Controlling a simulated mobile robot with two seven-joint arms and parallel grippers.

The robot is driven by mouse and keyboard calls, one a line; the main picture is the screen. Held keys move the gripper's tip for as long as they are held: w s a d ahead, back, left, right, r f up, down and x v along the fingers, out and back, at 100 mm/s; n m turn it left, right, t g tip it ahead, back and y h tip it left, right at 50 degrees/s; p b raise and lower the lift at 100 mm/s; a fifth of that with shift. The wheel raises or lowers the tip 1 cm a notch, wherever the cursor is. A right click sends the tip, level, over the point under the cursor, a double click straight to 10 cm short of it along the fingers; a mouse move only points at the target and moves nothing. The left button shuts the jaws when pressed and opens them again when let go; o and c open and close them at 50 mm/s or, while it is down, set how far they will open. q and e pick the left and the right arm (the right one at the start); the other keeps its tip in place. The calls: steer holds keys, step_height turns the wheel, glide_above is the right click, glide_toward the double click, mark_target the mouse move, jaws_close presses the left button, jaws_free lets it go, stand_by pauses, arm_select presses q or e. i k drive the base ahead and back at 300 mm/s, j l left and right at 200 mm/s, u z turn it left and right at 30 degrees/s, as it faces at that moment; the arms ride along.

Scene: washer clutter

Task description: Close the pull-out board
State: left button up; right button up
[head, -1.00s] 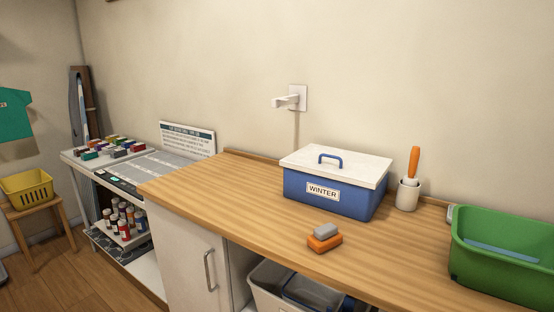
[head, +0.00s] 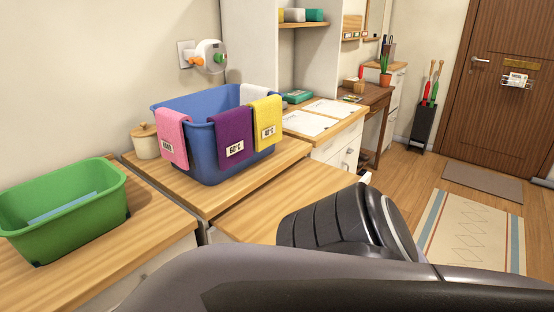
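The pull-out board (head: 287,190) is a light wooden panel in the middle of the head view. It sticks out from under the wooden counter (head: 195,195) that bears a blue tub (head: 205,155). Its near right part is hidden behind a dark grey link of my own arm, so I cannot see its whole front edge. Neither gripper shows in the head view; only arm parts cross the bottom.
Pink, purple and yellow cloths hang over the tub's rim. White drawers (head: 345,150) stand beyond the board. Wooden floor with a rug (head: 475,232) is open at right.

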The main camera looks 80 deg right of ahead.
mark_target(255, 217)
steer(key=z, duration=2.6)
